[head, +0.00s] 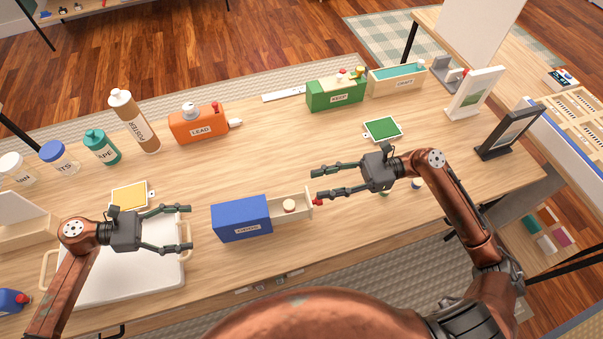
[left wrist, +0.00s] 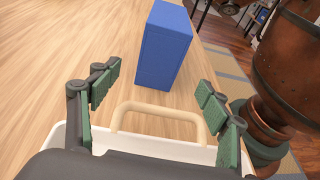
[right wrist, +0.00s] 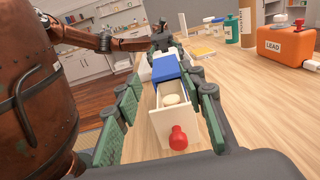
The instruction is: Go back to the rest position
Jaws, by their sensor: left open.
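My left gripper (head: 186,229) is open and empty above the white tray (head: 110,285) at the left of the desk. In the left wrist view its fingers (left wrist: 160,110) stand wide apart with the tray's handle between and beyond them. My right gripper (head: 318,182) is open, its fingers pointing left toward the blue box (head: 240,220). The box's drawer (head: 288,213) is pulled out, with a round pale object (head: 290,206) inside and a red knob (head: 318,202) on its front. The knob is close to the lower right finger; in the right wrist view the drawer (right wrist: 165,118) shows between the open fingers.
An orange LEAD box (head: 200,127), a green box (head: 336,94) and a light box with a teal interior (head: 396,80) line the back. Bottles and jars stand back left. The desk's middle is clear.

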